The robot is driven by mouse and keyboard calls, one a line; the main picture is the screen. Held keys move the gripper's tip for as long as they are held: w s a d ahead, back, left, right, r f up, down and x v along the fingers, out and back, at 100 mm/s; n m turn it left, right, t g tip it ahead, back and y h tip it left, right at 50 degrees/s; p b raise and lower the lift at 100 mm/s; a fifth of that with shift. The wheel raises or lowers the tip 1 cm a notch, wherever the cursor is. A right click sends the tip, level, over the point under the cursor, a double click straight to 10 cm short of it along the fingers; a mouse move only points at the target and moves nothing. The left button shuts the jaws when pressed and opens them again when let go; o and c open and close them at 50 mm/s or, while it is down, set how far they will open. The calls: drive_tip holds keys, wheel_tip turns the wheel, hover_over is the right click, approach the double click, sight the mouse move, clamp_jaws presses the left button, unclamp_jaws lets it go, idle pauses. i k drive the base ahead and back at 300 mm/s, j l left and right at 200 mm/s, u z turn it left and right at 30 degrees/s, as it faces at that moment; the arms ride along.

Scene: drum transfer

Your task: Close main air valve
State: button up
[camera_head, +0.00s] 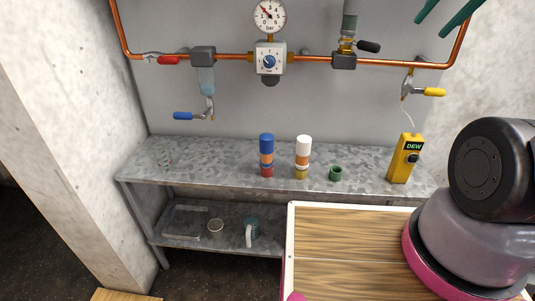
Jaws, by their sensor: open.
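A valve with a red handle (168,60) sits on the copper pipe at the upper left, its handle lying along the pipe. Other valves on the pipework have a blue handle (184,116), a black handle (368,46) and a yellow handle (434,92). No label shows which one is the main air valve. My gripper (431,27) shows at the top right edge as two green fingers, apart and empty, in front of the wall panel and clear of the valves. The rest of it is out of the picture.
A pressure gauge (269,16) stands above a regulator (270,59). The metal shelf (220,158) holds two coloured stacks (266,155) (302,157), a green ring (336,173) and a yellow DEW meter (405,158). Cups (252,231) stand below. A white pillar (70,120) bounds the left.

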sight(162, 60)
drive_tip(key=u, duration=1.3)
drive_tip(key=i+u, duration=0.45)
drive_tip(key=i, duration=0.3)
